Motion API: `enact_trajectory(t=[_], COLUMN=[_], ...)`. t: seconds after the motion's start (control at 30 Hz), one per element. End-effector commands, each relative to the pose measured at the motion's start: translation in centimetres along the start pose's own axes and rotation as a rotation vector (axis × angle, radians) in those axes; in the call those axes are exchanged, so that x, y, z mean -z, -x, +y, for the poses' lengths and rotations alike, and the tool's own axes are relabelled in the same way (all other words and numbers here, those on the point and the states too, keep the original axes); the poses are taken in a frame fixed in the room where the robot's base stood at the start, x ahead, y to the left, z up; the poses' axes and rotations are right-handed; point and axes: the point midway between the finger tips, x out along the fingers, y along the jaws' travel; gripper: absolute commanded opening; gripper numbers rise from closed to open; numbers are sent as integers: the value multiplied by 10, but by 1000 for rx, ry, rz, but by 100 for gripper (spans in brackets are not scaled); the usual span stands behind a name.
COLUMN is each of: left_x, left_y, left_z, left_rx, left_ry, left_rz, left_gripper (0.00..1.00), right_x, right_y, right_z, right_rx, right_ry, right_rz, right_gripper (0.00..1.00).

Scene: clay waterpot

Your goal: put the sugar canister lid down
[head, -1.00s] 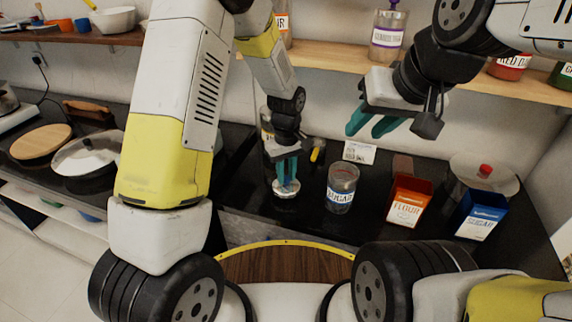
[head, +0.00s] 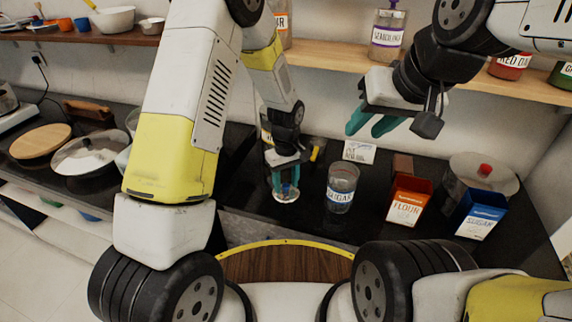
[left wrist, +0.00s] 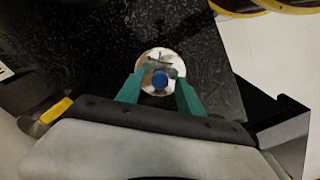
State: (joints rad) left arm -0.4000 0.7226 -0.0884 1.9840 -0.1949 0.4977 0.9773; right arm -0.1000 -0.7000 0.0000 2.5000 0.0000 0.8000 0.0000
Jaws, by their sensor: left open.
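The sugar canister lid (head: 286,196) is a round, shiny disc lying on the dark counter, left of the clear canister labelled SUGAR (head: 341,190). The canister stands upright with no lid on it. In the left wrist view the lid (left wrist: 152,60) shows its blue knob (left wrist: 160,79) facing up. My left gripper (head: 285,187) is right over the lid, its teal fingers apart on either side of the knob. The fingers hide part of the lid. My right gripper (head: 372,128) is raised in front of the shelf, fingers apart and empty.
An orange flour box (head: 408,205) and a blue sugar box (head: 481,216) stand right of the canister. A small white card (head: 359,152) is behind it. A lidded pan (head: 88,156) and a round wooden board (head: 41,141) are at the left.

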Motion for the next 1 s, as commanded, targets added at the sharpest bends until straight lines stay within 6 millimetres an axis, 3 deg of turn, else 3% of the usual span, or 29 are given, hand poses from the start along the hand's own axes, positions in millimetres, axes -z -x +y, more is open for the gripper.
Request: enact_trajectory(t=[0.23, 0.6, 0.87, 1.0], left_x=[1, 1, 0, 1], left_y=[19, 96, 124, 154], left_z=[1, 1, -1, -16], left_rx=[-3, -4, -5, -47], left_ry=[0, 0, -3, -28], left_rz=[3, 3, 3, 19], left_gripper=[44, 44, 44, 44], right_x=[0, 0, 0, 0], right_y=[0, 0, 0, 0], right_z=[0, 0, 0, 0], right_rx=[0, 0, 0, 0], right_ry=[0, 0, 0, 0], right_rz=[0, 0, 0, 0], right_gripper=[36, 36, 36, 36])
